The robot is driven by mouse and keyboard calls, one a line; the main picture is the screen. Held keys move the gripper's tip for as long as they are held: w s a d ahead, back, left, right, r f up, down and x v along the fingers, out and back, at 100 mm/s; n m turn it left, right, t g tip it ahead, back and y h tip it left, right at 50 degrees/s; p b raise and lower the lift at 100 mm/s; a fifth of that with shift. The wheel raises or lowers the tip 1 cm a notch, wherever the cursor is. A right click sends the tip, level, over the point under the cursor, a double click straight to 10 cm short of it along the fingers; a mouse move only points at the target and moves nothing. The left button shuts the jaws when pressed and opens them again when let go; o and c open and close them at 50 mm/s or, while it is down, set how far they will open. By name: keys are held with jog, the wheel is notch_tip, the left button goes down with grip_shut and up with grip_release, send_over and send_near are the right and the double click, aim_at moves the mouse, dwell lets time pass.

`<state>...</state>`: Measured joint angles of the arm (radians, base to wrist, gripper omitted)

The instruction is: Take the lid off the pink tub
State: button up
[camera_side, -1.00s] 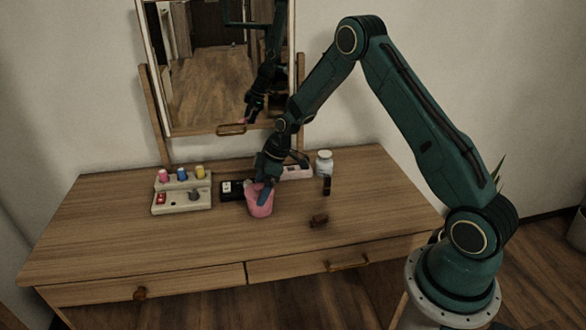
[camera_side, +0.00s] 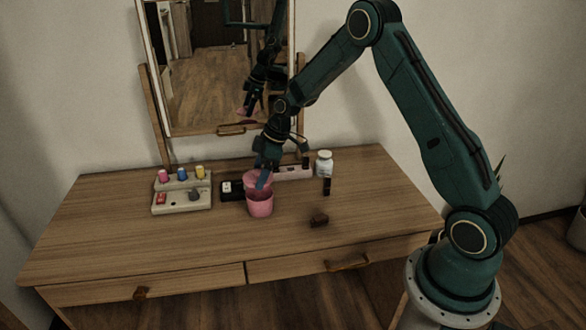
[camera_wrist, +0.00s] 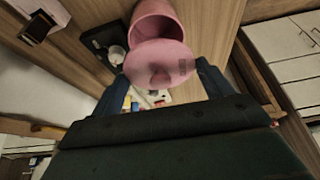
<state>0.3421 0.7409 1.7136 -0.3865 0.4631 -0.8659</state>
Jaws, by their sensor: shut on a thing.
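The pink tub (camera_side: 260,206) stands upright on the wooden dresser top, and its open mouth shows in the wrist view (camera_wrist: 160,24). Its pink lid (camera_side: 257,178) is off the rim and held just above the tub. In the wrist view the round lid (camera_wrist: 158,62) sits between my fingers and hides part of the tub's mouth. My gripper (camera_side: 264,178) is shut on the lid, and its two blue fingers (camera_wrist: 172,84) show on either side of it.
Left of the tub is a black tray (camera_side: 232,190), then a beige control box (camera_side: 182,194) with coloured knobs. Behind and right are a pink box (camera_side: 294,172), a white jar (camera_side: 324,163) and a dark bottle (camera_side: 327,186). A small brown block (camera_side: 319,220) lies in front. A mirror (camera_side: 215,70) stands behind.

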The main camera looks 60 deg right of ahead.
notch_tip(320, 180, up, 15)
dwell(0.4)
jog(key=shift+f, duration=0.1)
dwell(0.4)
send_over(267, 237)
jog(key=d, duration=0.1)
jog(key=shift+n, duration=0.3)
jog(key=f, duration=0.3)
jog(key=s+f, duration=0.1)
jog(key=f, duration=0.1)
jog(key=shift+f, duration=0.35)
jog(key=shift+f, duration=0.1)
notch_tip(267, 237, down, 16)
jog(key=shift+f, duration=0.1)
jog(key=shift+f, duration=1.8)
jog(key=shift+f, duration=0.15)
